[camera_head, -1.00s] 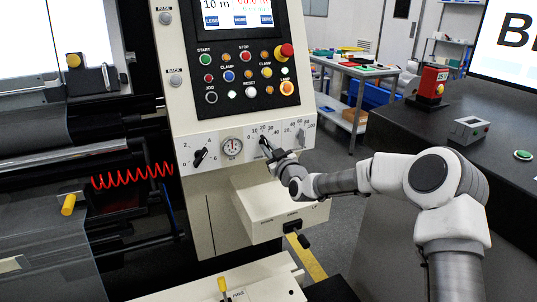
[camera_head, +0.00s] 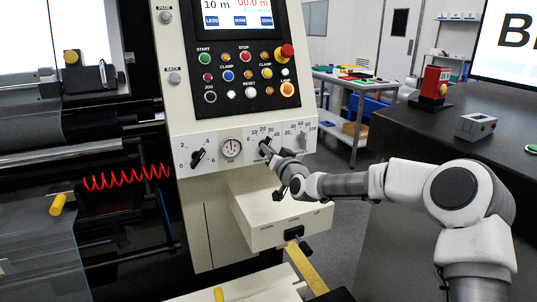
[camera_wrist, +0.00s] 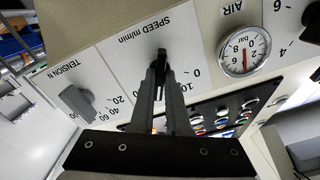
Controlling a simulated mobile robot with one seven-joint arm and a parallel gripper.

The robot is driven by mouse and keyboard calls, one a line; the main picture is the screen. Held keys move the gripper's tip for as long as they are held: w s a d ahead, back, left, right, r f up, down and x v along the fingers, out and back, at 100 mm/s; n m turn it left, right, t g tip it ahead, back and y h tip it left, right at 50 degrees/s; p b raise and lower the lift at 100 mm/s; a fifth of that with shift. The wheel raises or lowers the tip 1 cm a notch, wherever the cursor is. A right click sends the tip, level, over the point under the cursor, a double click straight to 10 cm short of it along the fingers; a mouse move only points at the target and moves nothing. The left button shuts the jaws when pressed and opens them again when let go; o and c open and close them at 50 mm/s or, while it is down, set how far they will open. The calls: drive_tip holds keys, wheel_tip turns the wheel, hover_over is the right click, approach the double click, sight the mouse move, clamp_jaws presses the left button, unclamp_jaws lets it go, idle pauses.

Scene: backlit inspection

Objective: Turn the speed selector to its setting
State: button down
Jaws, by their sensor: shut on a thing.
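The speed selector is a small black knob on the cream panel, labelled SPEED m/min. It shows at the fingertips in the wrist view (camera_wrist: 161,58) and in the head view (camera_head: 264,143). My gripper (camera_head: 268,152) is shut on the knob; in the wrist view its two fingers (camera_wrist: 162,84) close on the knob's sides. The scale starts at 0, and its 10 mark shows beside a finger; the fingers cover part of it in the wrist view. In the head view the numbers are small, and I cannot tell the exact setting pointed at.
The tension knob (camera_wrist: 76,102) is on one side of the selector, the air gauge (camera_wrist: 243,51) on the other. A black dial (camera_head: 199,157) sits further left. Above is a button panel (camera_head: 246,82); below, a cream box (camera_head: 270,215) with a black lever juts out.

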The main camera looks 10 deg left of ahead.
drive_tip(key=shift+m, duration=0.3)
drive_tip(key=c, duration=0.9)
unclamp_jaws()
drive_tip(key=shift+d, duration=0.1)
drive_tip(key=p+v, duration=0.2)
drive_tip(key=v, duration=1.5)
drive_tip(key=shift+s, duration=0.15)
drive_tip(key=shift+d, duration=0.1)
